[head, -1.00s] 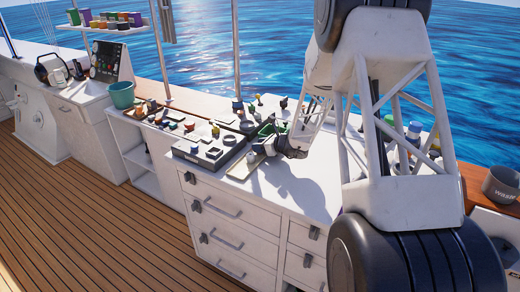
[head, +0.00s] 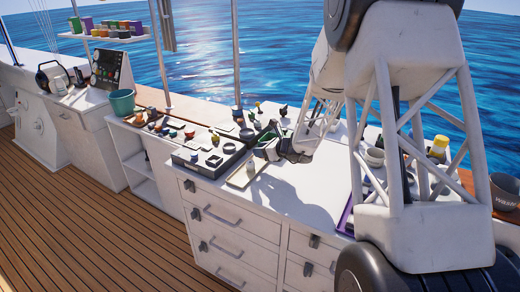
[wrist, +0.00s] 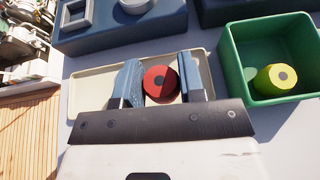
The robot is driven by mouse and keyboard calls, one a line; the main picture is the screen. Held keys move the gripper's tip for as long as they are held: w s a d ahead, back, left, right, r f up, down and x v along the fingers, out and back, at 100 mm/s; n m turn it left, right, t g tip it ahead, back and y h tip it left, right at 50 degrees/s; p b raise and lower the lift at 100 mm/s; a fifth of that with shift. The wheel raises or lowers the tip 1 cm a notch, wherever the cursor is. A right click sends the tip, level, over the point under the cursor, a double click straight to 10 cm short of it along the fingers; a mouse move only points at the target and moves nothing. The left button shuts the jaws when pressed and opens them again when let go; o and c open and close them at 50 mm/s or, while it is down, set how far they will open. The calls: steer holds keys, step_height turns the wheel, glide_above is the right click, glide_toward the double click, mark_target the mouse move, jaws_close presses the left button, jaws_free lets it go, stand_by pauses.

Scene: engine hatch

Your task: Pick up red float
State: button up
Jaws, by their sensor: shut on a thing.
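The red float (wrist: 160,84) is a short red cylinder with a dark hole in its middle. It sits between the two blue-grey fingers of my gripper (wrist: 158,74), which are shut on it from both sides. Behind and around them lies a shallow cream tray (wrist: 88,95); I cannot tell whether the float still touches it. In the head view my gripper (head: 272,152) is low over the counter near this tray (head: 243,175), and the float cannot be made out there.
A green bin (wrist: 235,72) with a yellow float (wrist: 277,78) inside stands close on the right in the wrist view. A dark blue-grey tray of parts (wrist: 105,35) lies behind the cream tray. Several small items crowd the counter's back; the white counter front (head: 285,195) is clear.

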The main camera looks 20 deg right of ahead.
steer(key=s, duration=0.8)
steer(key=s+r, duration=0.1)
steer(key=s, duration=0.3)
steer(key=shift+s+a, duration=0.3)
steer(key=shift+a, duration=0.1)
